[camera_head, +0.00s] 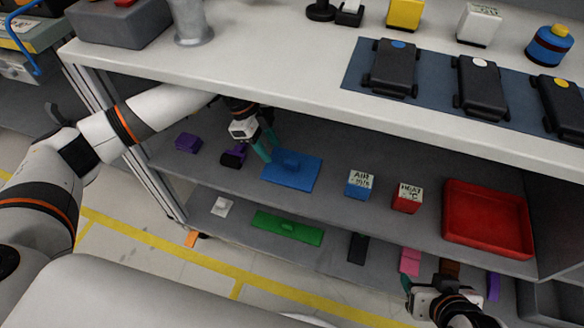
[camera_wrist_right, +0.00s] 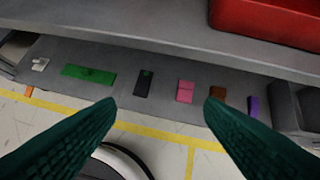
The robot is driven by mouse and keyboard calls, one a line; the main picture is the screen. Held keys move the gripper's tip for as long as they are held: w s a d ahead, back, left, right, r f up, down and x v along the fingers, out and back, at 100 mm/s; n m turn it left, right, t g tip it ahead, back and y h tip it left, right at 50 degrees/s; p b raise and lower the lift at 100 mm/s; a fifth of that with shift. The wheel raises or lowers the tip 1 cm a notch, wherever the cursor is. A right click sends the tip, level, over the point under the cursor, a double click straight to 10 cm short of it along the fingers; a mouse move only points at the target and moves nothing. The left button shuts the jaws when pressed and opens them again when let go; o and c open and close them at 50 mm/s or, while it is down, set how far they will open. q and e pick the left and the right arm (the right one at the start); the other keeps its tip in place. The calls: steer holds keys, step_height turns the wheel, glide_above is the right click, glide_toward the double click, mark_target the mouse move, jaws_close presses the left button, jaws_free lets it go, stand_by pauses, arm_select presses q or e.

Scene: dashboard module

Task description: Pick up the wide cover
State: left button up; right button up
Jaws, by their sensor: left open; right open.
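Two wide flat pieces could be the wide cover. A blue plate with a small raised grip (camera_head: 291,171) lies on the middle shelf. A longer, narrower green plate (camera_head: 287,229) lies on the lower shelf and also shows in the right wrist view (camera_wrist_right: 89,74). My left gripper (camera_head: 268,150) reaches under the table top to the upper left edge of the blue plate. It is open; I cannot tell whether it touches the plate. My right gripper (camera_wrist_right: 160,104) is open and empty, in front of the lower shelf at the right.
The middle shelf also holds purple pieces (camera_head: 188,143), a blue cube (camera_head: 359,185), a red cube (camera_head: 407,198) and a red tray (camera_head: 488,222). Black, pink (camera_wrist_right: 185,91), brown and purple pieces lie on the lower shelf. The table top (camera_head: 290,75) overhangs my left gripper.

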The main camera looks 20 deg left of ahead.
mark_target(291, 161)
arm_select(q)
steer(key=shift+d, duration=0.5)
steer(key=d, duration=0.3)
steer(key=shift+s+b, duration=0.1)
steer(key=shift+b, duration=0.3)
steer(key=b+x, duration=0.1)
steer(key=x, duration=0.1)
steer(key=shift+d+f, duration=0.15)
steer(key=shift+f, duration=0.25)
steer(key=shift+d+f, duration=0.1)
arm_select(e)
steer(key=w+a+r+t+y, duration=0.1)
steer(key=w+a+r+t, duration=0.1)
steer(key=w+r+t, duration=0.4)
steer(key=shift+w+a+y, duration=0.3)
steer(key=shift+w+a, duration=0.1)
arm_select(q)
jaws_close()
arm_select(e)
steer(key=shift+f, duration=0.1)
